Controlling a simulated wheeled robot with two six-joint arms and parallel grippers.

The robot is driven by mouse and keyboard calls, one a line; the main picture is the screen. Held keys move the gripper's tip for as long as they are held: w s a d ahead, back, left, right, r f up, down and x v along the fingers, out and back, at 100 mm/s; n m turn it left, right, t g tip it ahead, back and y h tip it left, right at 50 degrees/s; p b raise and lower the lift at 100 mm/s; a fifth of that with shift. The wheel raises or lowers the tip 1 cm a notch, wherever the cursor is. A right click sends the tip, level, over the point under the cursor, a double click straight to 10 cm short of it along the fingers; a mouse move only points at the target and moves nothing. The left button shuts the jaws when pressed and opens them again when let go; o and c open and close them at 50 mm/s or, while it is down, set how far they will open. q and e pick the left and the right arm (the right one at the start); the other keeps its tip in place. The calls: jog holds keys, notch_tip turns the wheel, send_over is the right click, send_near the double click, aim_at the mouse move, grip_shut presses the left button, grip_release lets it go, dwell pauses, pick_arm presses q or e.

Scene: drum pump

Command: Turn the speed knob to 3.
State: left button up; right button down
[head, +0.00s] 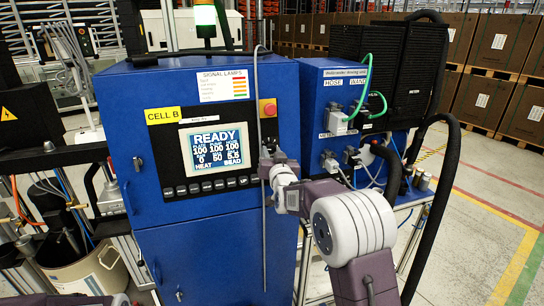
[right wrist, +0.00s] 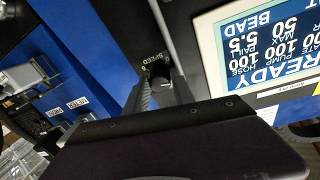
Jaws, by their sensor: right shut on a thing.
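The blue cabinet (head: 200,240) stands ahead with a lit display (head: 214,148) reading READY. My right gripper (head: 270,158) reaches the cabinet front just right of the display. In the right wrist view, which is turned nearly upside down, the black speed knob (right wrist: 159,70) sits under a SPEED label. My right gripper's fingers (right wrist: 160,84) are closed around the knob, one on each side. The knob's pointer and scale numbers are too small or covered to read. In the head view my gripper hides the knob. My left gripper is not visible.
A red emergency stop (head: 268,108) on a yellow plate is just above my right gripper. A thin grey rod (head: 264,235) runs down the cabinet front beside it. A blue pump unit with green hoses (head: 362,90) stands to the right. Open floor lies farther right.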

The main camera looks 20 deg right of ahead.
jog(key=m, duration=0.3)
jog(key=shift+a+g+h+b, duration=0.1)
jog(key=shift+g+h+b, duration=0.2)
jog(key=shift+b, duration=0.1)
jog(key=m, duration=0.4)
jog(key=shift+r+g, duration=0.2)
jog(key=shift+g, duration=0.1)
jog(key=m, duration=0.2)
jog(key=m+p, duration=0.1)
jog(key=m, duration=0.1)
jog(key=shift+r+m+g+h, duration=0.2)
jog(key=shift+m+g+h, duration=0.1)
jog(key=shift+g, duration=0.1)
jog(key=shift+m+g+p, duration=0.5)
jog(key=shift+m, duration=1.7)
jog(key=c, duration=1.1)
grip_release()
jog(key=shift+o, duration=0.2)
